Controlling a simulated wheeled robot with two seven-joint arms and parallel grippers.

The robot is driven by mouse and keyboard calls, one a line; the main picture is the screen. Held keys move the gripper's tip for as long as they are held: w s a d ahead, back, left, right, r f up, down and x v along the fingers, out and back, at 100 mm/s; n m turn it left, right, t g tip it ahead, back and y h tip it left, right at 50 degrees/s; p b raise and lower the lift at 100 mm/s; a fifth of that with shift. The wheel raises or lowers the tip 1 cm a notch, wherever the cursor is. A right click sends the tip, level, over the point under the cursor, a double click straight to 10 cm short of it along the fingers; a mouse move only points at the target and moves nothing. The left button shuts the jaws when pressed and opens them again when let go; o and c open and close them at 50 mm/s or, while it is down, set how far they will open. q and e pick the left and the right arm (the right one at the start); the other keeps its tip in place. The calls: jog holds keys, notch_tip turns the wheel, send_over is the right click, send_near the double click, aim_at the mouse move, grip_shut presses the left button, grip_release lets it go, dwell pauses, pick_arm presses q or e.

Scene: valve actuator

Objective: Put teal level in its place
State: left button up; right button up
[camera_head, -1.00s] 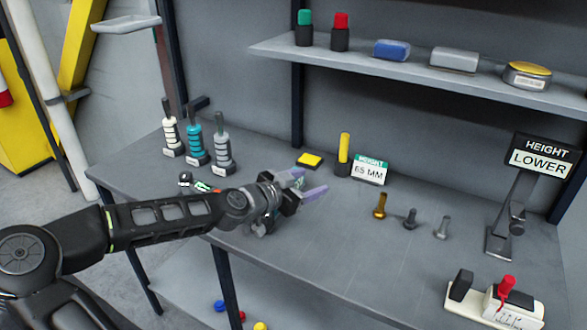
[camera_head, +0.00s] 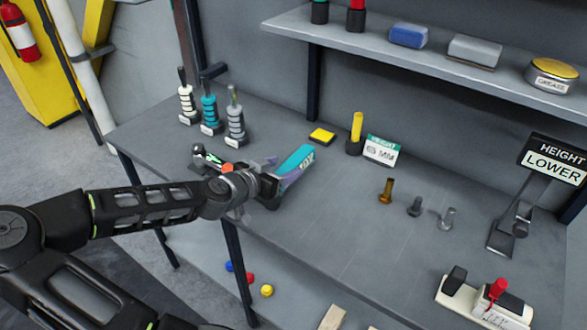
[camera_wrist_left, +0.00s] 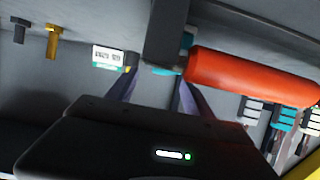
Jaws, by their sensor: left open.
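The teal level (camera_head: 297,161) shows in the head view as a teal bar with dark marks, tilted at the purple fingertips of my left gripper (camera_head: 281,171). The gripper is open at the bench's front left. I cannot tell whether the fingers touch the bar. In the left wrist view the fingers (camera_wrist_left: 155,76) point away, with a small sliver of teal (camera_wrist_left: 163,71) near their tips. A dark block and an orange cylinder (camera_wrist_left: 250,76) cross that view beyond the fingers. My right gripper is not in view.
Ringed posts (camera_head: 210,110) stand at the back left. The front middle bench is clear.

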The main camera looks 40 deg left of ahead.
aim_at(292, 162)
pick_arm(q)
jog(key=shift+w+f, duration=0.2)
jog(key=shift+w, duration=0.4)
jog(key=shift+w, duration=0.1)
jog(key=shift+a+x, duration=0.15)
jog(key=shift+x, duration=1.15)
jog(key=shift+a+x, duration=0.15)
jog(key=shift+x, duration=1.1)
jog(key=shift+c, duration=0.4)
grip_shut()
